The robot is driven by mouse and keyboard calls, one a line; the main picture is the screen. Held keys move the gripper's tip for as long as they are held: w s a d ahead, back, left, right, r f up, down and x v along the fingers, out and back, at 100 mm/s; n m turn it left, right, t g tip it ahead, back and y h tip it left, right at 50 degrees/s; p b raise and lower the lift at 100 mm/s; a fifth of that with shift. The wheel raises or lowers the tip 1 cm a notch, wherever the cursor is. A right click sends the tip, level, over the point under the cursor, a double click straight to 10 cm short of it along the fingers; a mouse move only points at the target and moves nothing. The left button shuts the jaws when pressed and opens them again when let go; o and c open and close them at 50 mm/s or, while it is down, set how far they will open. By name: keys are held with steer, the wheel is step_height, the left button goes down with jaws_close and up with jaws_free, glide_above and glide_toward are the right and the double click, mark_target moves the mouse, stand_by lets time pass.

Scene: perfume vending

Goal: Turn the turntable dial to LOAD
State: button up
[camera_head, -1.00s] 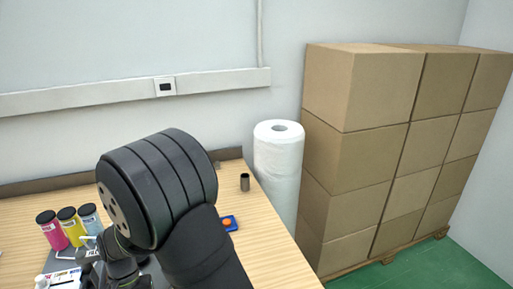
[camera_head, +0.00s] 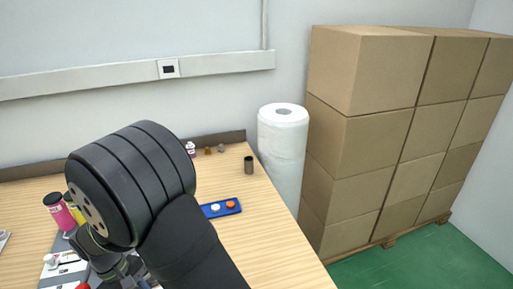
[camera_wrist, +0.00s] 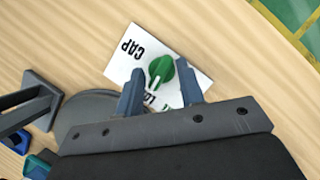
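In the wrist view a green dial (camera_wrist: 161,70) sits on a white label card (camera_wrist: 119,66) on the wooden table. The card reads "CAP" at its upper left, and a partly hidden word starting "LO" shows below the dial. A pale line on the dial points down and slightly left in the picture, toward that word. My gripper (camera_wrist: 161,84) is open, with its two blue fingers apart on either side of the dial's lower part. I cannot tell whether they touch it. The head view does not clearly show the dial, and my arm hides much of that area.
A blue tray (camera_head: 211,213) with a white and an orange cap lies right of my arm. A dark cup (camera_head: 249,164) and small bottles stand farther back. Pink and yellow containers (camera_head: 59,214) are at the left. Stacked cartons (camera_head: 364,155) and a white roll (camera_head: 281,157) stand beyond the table.

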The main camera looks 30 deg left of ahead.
steer(key=o, duration=0.6)
steer(key=s+a+r+n+t+y, duration=0.1)
steer(key=s+a+r+n+t, duration=0.15)
steer(key=r+n, duration=0.4)
steer(key=s+a+r+n+t+y, duration=0.1)
steer(key=s+r+n, duration=0.2)
steer(key=r, duration=0.6)
steer(key=x, duration=1.6)
steer(key=shift+s+d+f, duration=0.1)
steer(key=shift+f, duration=0.3)
